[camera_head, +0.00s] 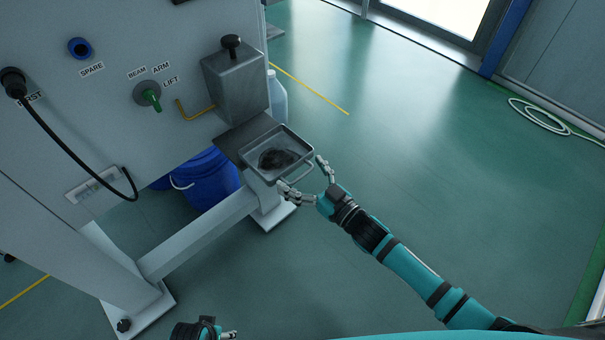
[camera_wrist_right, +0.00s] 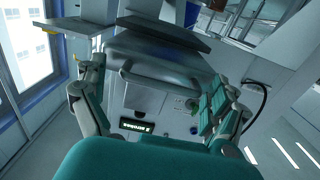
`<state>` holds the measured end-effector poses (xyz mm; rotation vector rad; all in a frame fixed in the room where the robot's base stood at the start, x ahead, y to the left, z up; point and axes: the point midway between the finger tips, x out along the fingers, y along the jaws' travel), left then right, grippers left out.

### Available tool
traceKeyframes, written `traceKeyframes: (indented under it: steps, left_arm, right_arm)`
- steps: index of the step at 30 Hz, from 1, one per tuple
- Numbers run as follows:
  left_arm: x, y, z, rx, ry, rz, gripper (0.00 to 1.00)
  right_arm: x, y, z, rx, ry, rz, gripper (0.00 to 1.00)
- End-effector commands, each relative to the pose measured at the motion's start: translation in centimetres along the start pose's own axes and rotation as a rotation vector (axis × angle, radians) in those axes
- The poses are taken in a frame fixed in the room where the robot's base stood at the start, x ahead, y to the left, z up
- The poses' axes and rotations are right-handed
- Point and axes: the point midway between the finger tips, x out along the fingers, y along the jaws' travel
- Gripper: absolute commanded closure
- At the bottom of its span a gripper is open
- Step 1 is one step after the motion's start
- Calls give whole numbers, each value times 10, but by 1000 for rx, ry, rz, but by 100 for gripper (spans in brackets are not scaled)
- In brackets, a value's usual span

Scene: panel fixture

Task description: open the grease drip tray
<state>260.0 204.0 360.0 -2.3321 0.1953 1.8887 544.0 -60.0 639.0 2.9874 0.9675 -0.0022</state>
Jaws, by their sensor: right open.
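The grease drip tray (camera_head: 306,150) is a shallow grey metal tray sticking out from under a box on the panel, its inside visible with a dark patch in it. Its bar handle (camera_head: 298,174) is on the front edge and also shows in the right wrist view (camera_wrist_right: 165,84). My right gripper (camera_head: 303,174) is open, with one finger near each end of the handle. In the right wrist view the fingers stand apart on either side of the handle; I cannot tell whether they touch it. My left gripper (camera_head: 222,333) is only partly in view at the bottom edge.
A grey metal box (camera_head: 236,88) with a black knob sits above the tray. A blue bucket (camera_head: 205,182) stands below.

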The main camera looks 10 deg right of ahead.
Motion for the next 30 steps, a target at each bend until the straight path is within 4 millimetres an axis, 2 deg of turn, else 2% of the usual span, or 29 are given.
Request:
traceKeyframes:
  steps: [5,8,21,25,30]
  left_arm:
    - [0,1,-1,0,1,1,31]
    - [0,1,0,0,1,1,31]
    - [0,0,0,0,0,1,31]
    - [0,0,0,0,0,0,31]
    - [0,0,0,0,0,0,31]
  right_arm:
    - [-4,-1,0,1,0,-1,2]
    - [-15,0,1,2,-1,0,2]
    - [-102,0,1,1,-4,0,2]
    - [-115,0,0,1,-1,1,2]
    - [-120,0,0,0,0,0,2]
